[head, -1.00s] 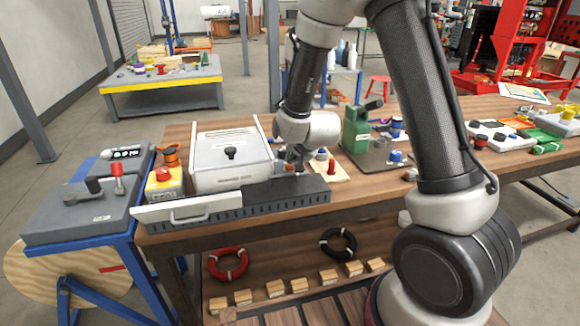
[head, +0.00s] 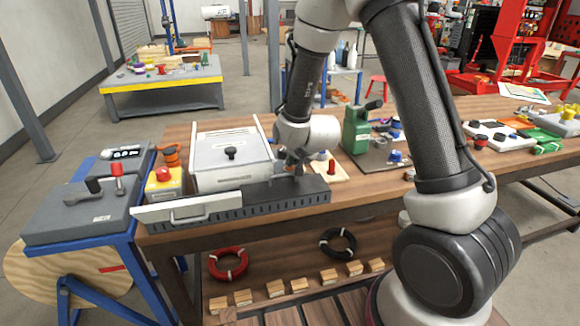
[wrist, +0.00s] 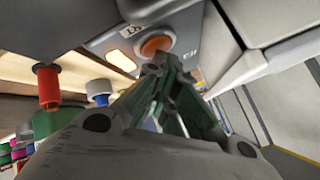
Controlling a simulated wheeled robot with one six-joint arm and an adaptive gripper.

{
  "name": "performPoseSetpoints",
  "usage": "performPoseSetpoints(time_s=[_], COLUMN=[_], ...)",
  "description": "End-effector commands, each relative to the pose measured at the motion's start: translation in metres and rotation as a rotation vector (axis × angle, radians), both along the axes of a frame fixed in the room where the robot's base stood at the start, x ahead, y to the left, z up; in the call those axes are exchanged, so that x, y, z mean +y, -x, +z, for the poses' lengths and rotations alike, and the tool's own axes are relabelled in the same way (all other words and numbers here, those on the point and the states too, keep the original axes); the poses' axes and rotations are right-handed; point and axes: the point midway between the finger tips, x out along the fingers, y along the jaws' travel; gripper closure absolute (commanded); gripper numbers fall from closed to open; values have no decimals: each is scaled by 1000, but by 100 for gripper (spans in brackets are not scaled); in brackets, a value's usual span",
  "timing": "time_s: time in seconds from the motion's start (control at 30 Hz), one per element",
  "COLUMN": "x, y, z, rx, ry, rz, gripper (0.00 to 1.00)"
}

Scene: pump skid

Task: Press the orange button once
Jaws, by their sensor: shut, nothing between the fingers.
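In the head view my gripper (head: 287,165) is low behind the long grey ledge (head: 258,199), and I cannot make out the orange button there.
A red knob (wrist: 47,88) and a blue knob (wrist: 98,91) stand left of my gripper in the wrist view. In the head view a white lidded box (head: 232,162) is to the left, with a yellow box with a red button (head: 163,181) beyond it.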

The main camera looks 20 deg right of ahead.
Motion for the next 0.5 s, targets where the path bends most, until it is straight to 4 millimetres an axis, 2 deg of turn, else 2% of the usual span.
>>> performPoseSetpoints(time_s=[0.3,0.5], x=[0,0], y=[0,0], z=[1,10], rx=[1,0], ry=[1,0], rz=[1,0], gripper=[100,100])
